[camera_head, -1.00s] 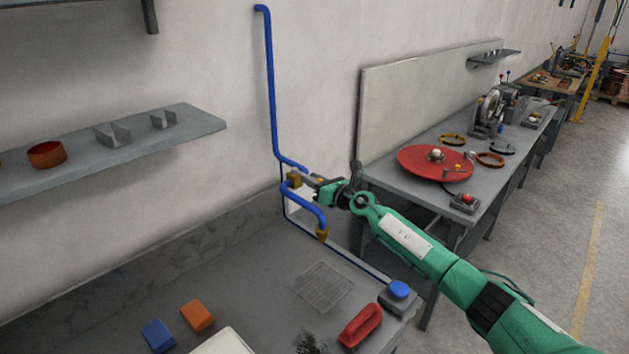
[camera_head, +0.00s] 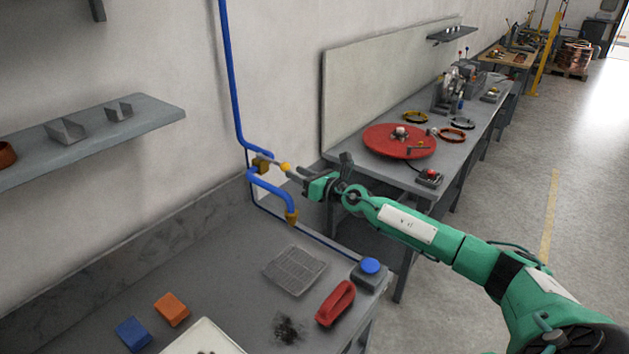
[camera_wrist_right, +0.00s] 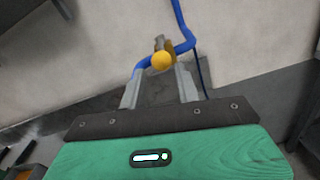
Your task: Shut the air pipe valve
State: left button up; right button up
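The air pipe (camera_head: 232,80) is blue and runs down the wall at the left table's back corner. Its brass valve (camera_head: 261,166) has a lever ending in a yellow knob (camera_head: 285,167), pointing right toward my right gripper (camera_head: 293,174). In the right wrist view, the yellow knob (camera_wrist_right: 161,60) shows between and just beyond the tips of the two parted fingers (camera_wrist_right: 159,75). The brass valve (camera_wrist_right: 163,43) is behind it. The gripper is open with nothing held. I cannot tell whether a finger touches the knob. My left gripper is not in view.
The near table (camera_head: 215,262) holds a grey mesh sheet (camera_head: 295,270), a red object (camera_head: 336,303), a blue-button box (camera_head: 370,272), and orange (camera_head: 172,309) and blue blocks (camera_head: 133,334). A second bench with a red disc (camera_head: 400,141) stands behind my right arm.

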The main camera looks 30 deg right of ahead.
jog(key=shift+b+v, duration=0.5)
jog(key=shift+v, duration=2.3)
